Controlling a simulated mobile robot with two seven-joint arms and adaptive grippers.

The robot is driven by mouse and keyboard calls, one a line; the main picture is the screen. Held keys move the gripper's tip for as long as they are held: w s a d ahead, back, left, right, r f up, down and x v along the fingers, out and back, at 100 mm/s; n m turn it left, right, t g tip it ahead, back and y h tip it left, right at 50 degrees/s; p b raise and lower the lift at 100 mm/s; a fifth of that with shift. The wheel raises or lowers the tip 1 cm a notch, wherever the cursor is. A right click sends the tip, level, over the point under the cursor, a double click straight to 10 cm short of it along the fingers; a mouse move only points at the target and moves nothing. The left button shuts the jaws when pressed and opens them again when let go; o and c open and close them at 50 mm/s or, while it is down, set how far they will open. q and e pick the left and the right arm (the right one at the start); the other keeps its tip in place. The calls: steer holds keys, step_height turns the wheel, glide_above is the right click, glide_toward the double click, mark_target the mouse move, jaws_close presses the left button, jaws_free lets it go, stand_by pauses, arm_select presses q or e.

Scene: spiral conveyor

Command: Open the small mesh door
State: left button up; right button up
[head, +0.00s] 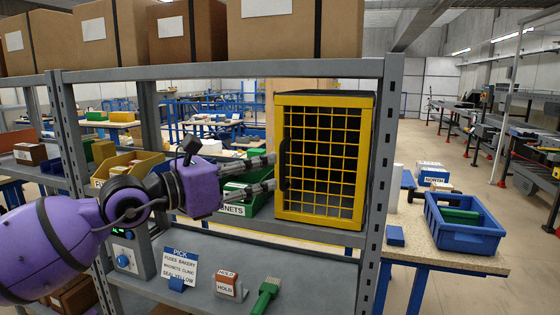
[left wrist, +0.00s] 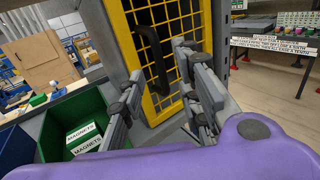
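The small mesh door (head: 320,211) has a yellow frame and yellow grid and closes the front of a dark box on the grey shelf. It looks shut. Its black upright handle (head: 284,165) is on the door's left side; the handle also shows in the left wrist view (left wrist: 153,56). My left gripper (head: 274,173) comes in from the left with its fingers apart and nothing between them. Its fingertips are close to the handle; I cannot tell whether they touch it. In the left wrist view the handle stands just beyond the fingertips. My right gripper is not in view.
Shelf posts (head: 378,190) stand right of the box. A green bin (head: 262,203) labelled MAGNETS sits left of the door. Below are a sign (head: 181,265), a HOLD block (head: 229,286) and a green-handled tool (head: 266,296). Cardboard boxes (head: 180,32) fill the shelf above.

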mark_target(282, 164)
arm_select(q)
steer(key=p+x, duration=0.1)
steer(key=x, duration=0.5)
steer(key=shift+w+d, duration=0.2)
steer(key=shift+d, duration=0.05)
jaws_close()
